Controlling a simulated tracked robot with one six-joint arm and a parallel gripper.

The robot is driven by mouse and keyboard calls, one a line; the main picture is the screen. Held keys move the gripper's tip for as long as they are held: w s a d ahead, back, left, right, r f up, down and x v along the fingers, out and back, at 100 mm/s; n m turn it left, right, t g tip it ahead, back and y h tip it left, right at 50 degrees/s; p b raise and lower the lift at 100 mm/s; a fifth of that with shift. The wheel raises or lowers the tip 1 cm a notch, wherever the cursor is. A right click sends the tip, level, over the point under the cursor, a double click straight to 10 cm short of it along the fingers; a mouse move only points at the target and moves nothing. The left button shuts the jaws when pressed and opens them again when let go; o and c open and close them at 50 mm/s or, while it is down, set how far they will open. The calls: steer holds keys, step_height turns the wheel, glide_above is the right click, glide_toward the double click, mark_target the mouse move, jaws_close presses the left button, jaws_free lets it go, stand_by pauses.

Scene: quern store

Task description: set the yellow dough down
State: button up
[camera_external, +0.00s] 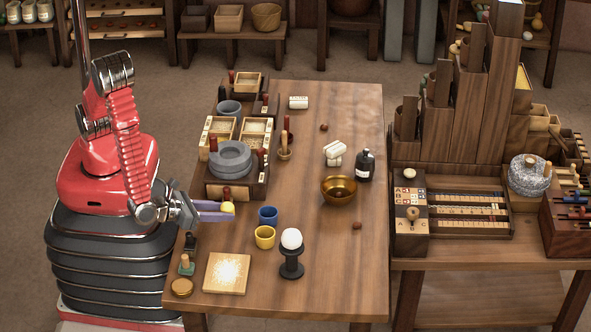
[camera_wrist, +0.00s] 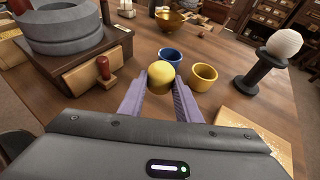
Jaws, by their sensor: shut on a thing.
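The yellow dough (camera_wrist: 161,77) is a small ball held between the purple fingers of my gripper (camera_wrist: 160,92). In the external view the dough (camera_external: 228,208) shows at the tips of my gripper (camera_external: 214,211), over the left part of the wooden table (camera_external: 330,260). My gripper is shut on it. The dough appears held above the table top, left of the blue and yellow cups. The exact height is hard to tell.
A blue cup (camera_external: 268,215) and yellow cup (camera_external: 265,237) stand close by. A white ball sits on a black stand (camera_external: 291,262). A floury board (camera_external: 227,273) lies at the front. A quern (camera_external: 230,160) stands behind my gripper. The table's right front is clear.

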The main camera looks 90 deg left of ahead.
steer(key=shift+f, duration=1.25)
steer(key=shift+f, duration=0.2)
steer(key=shift+f, duration=0.2)
steer(key=shift+s+f, duration=0.15)
steer(key=shift+f, duration=0.2)
steer(key=o, duration=1.1)
steer(key=shift+a, duration=0.1)
steer(key=shift+c, duration=0.2)
steer(key=shift+r, duration=0.5)
steer(key=shift+s+d+r, duration=0.2)
steer(key=shift+s, duration=0.05)
steer(key=v, duration=1.1)
steer(key=shift+d+r, duration=0.2)
steer(key=shift+r, duration=0.05)
